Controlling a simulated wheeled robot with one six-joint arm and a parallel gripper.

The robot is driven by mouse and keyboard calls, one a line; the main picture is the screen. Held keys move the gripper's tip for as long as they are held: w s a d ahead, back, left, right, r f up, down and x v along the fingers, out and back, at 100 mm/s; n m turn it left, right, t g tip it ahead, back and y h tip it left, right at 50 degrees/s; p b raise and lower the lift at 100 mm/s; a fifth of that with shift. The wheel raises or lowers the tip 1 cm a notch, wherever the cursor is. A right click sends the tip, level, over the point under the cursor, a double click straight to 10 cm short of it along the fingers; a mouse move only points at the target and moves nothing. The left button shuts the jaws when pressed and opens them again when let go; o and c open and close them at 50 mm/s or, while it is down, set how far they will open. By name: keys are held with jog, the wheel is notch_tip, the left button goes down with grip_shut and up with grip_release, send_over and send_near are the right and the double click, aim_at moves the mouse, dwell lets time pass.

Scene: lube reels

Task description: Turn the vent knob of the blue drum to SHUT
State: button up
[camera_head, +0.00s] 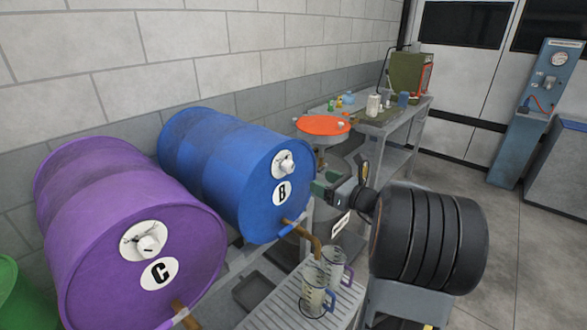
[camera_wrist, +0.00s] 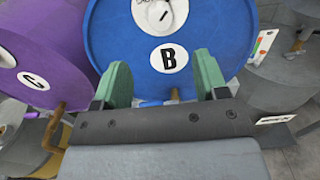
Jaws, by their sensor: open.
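The blue drum (camera_head: 222,165) lies on its side in the middle of the head view, its front marked B. Its white vent knob (camera_head: 285,164) sits on a pale round plate high on the front face. In the wrist view the blue drum (camera_wrist: 110,45) fills the upper middle. The knob (camera_wrist: 160,13) is cut off by the top edge, with a dark mark on it; its setting cannot be read. My gripper (camera_wrist: 158,72) has two green fingers spread apart with nothing between them. In the head view my gripper (camera_head: 322,187) is right of the drum's face, apart from the knob.
A purple drum marked C (camera_head: 90,190) lies to the left, with a green drum (camera_head: 15,295) at the edge. Clear jugs (camera_head: 316,285) stand on a slatted tray (camera_head: 262,315) below the blue drum's brass spout (camera_head: 305,235). A cluttered bench (camera_head: 415,110) stands behind.

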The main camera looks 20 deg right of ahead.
aim_at(291, 170)
jog(key=p+x, duration=0.1)
jog(key=x, duration=1.1)
jog(key=shift+w+a, duration=0.15)
jog(key=shift+w, duration=0.1)
jog(key=shift+c, duration=0.5)
jog(key=c, duration=0.8)
jog(key=f+n+b, duration=0.1)
jog(key=b, duration=0.2)
jog(key=shift+n, duration=0.4)
jog(key=shift+c, duration=0.2)
jog(key=n+b, duration=0.1)
jog(key=b, duration=0.2)
jog(key=shift+n, duration=0.3)
jog(key=n+b, duration=0.5)
jog(key=b, duration=0.4)
jog(key=shift+a+f, duration=0.1)
jog(key=n+b, duration=0.5)
jog(key=b, duration=0.2)
jog(key=shift+n+b, duration=0.4)
jog(key=n+b, duration=0.1)
jog(key=b, duration=0.1)
jog(key=n+b, duration=0.2)
jog(key=shift+s+r+n, duration=0.1)
jog(key=shift+r+n, duration=0.1)
jog(key=shift+n, duration=0.4)
